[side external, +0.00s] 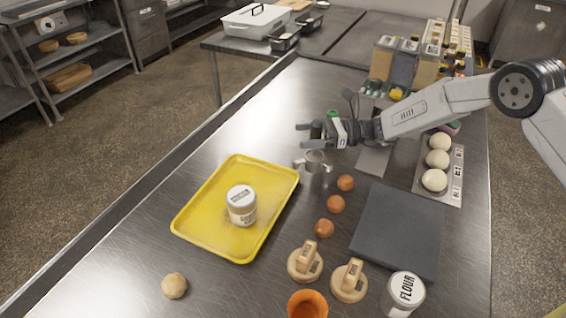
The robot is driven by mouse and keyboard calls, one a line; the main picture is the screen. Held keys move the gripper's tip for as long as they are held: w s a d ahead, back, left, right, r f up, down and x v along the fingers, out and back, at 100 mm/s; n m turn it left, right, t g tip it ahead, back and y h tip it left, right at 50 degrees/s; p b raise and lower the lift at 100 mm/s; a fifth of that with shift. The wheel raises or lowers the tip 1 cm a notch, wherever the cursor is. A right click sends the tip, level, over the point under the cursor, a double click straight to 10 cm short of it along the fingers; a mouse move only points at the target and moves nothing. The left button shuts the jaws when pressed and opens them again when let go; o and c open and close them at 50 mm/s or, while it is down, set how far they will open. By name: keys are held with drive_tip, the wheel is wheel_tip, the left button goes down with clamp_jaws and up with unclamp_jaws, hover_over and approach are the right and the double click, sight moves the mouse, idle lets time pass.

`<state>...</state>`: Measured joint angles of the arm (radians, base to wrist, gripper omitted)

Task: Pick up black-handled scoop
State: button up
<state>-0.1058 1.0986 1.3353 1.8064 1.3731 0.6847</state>
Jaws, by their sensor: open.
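My gripper (304,136) reaches in from the right, low over the middle of the steel table. Its fingers point left and are apart. A dark upright piece (316,130) shows at the fingers and may be the scoop's black handle; I cannot tell whether it touches them. Just below the gripper is a small metal piece (316,168) with side tabs; whether it joins the dark piece is unclear. A dark, spoon-like shape (350,100) stands behind my wrist, partly hidden. I cannot tell for certain which of these is the black-handled scoop.
A yellow tray (187,222) holding a white-lidded jar (242,205) lies left. Several brown balls, a dark slab (400,228) and a dough-ball board (422,190) lie right. Wooden stamps (305,262) and a flour jar (403,294) are in front. The table's left far stretch is clear.

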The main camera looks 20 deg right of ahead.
clamp_jaws()
idle(0.3)
drive_tip(key=shift+r, duration=0.2)
drive_tip(key=shift+r, duration=0.45)
drive_tip(key=s+d+r, duration=0.2)
drive_tip(key=s+r, duration=0.4)
drive_tip(key=s+d+r, duration=0.2)
drive_tip(key=s+r, duration=0.3)
drive_tip(key=s, duration=0.2)
drive_tip(key=shift+d+r, duration=0.25)
drive_tip(key=shift+r, duration=0.15)
drive_tip(key=shift+s, duration=0.1)
